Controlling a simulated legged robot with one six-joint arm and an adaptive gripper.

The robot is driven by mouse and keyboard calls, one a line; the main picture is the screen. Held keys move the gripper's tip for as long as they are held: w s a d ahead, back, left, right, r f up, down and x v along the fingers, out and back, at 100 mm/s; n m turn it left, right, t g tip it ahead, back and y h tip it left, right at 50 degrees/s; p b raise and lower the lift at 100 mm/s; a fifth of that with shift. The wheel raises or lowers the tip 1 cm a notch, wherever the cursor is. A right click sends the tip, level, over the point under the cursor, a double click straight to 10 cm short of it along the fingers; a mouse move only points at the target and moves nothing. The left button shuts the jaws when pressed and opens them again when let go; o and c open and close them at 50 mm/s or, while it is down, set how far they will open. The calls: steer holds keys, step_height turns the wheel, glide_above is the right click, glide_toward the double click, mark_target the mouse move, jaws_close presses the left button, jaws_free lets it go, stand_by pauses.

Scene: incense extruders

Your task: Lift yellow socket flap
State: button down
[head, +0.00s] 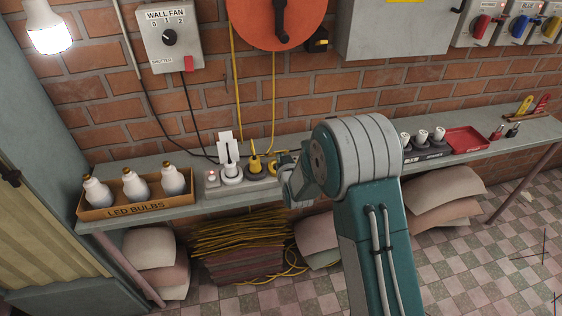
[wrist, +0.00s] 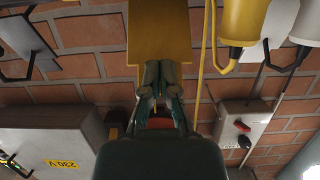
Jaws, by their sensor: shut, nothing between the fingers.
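The yellow socket flap (wrist: 160,32) is a flat yellow plate at the top centre of the wrist view. In the head view only a small yellow part of the socket (head: 271,167) shows, beside my gripper and arm. My gripper (wrist: 163,70) is shut and empty, with its fingertips at the flap's near edge; I cannot tell whether they touch. In the head view my gripper (head: 283,162) is small and partly covered by my arm. A yellow plug (head: 255,162) stands just left of it; this plug also shows in the wrist view (wrist: 241,22).
A white plug (head: 231,170) stands by a raised white flap (head: 228,145), further left on the shelf (head: 180,206). A box of light bulbs (head: 135,207) is at the left end. Yellow cords hang from the orange reel (head: 262,20) behind the sockets. A red tray (head: 467,139) lies right.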

steer(key=shift+w+a+r, duration=0.2)
steer(key=shift+w+r, duration=0.65)
steer(key=shift+r, duration=0.05)
steer(key=shift+w+a+r, duration=0.2)
steer(key=shift+w+a, duration=0.05)
steer(key=shift+w, duration=0.5)
steer(key=shift+w+a+r, duration=0.15)
steer(key=shift+w+a, duration=0.05)
steer(key=shift+w, duration=0.5)
steer(key=shift+w, duration=0.1)
steer(key=shift+w+a+r, duration=0.1)
steer(key=shift+w+a, duration=0.05)
steer(key=shift+w, duration=0.4)
steer(key=shift+w+a, duration=0.15)
steer(key=shift+w, duration=0.4)
steer(key=v, duration=0.8)
steer(key=shift+s, duration=0.15)
